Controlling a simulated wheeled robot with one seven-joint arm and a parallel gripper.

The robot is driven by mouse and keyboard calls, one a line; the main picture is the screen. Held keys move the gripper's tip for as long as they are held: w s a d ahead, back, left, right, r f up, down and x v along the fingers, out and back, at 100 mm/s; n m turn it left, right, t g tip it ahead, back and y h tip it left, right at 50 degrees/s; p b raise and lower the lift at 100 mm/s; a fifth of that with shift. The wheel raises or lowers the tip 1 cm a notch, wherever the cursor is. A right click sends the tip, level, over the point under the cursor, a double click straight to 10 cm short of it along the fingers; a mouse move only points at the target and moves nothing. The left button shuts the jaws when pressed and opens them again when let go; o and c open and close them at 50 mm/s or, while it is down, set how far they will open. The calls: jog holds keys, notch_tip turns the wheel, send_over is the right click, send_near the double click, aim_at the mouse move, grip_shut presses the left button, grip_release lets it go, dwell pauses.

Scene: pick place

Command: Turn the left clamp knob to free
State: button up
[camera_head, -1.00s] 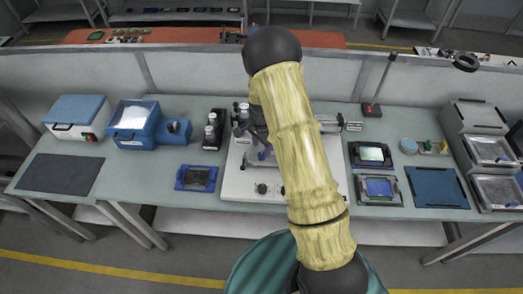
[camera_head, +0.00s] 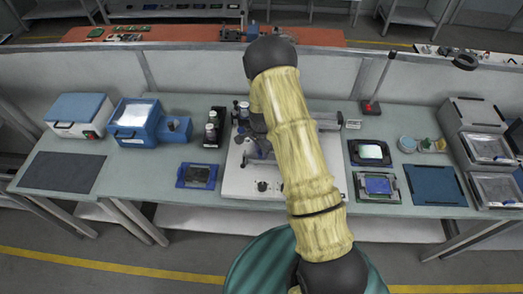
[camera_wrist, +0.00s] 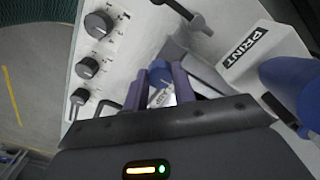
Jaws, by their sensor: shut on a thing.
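The white machine (camera_head: 235,181) stands at the middle of the bench, largely hidden behind my arm in the head view. In the wrist view, my gripper (camera_wrist: 160,92) has its two purple fingers around a small blue knob-like part (camera_wrist: 158,73), shut on it. This appears to be the clamp knob; how far it is turned cannot be read. A white and grey piece shows between the fingers. The dark gripper body hides what lies below. In the head view my gripper is mostly hidden behind the arm.
Several black knobs (camera_wrist: 87,67) sit on the white panel left of my gripper. A block marked PRINT (camera_wrist: 247,46) and a large blue part (camera_wrist: 293,85) stand close on the right. Dark bottles (camera_head: 212,128) stand left of the machine.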

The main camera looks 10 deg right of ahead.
jog(key=shift+w+n+b, duration=0.1)
jog(key=shift+n+b, duration=0.4)
jog(key=n+b, duration=0.2)
jog(key=shift+f+n, duration=0.1)
jog(key=shift+n, duration=0.3)
jog(key=n+b, duration=0.2)
jog(key=n, duration=0.3)
jog(key=shift+n+b, duration=0.3)
jog(key=shift+b, duration=0.1)
jog(key=n+b, duration=0.1)
jog(key=n, duration=0.3)
jog(key=n+b, duration=0.1)
jog(key=n, duration=0.3)
jog(key=shift+n, duration=0.3)
jog(key=shift+r, duration=0.2)
jog(key=o, duration=1)
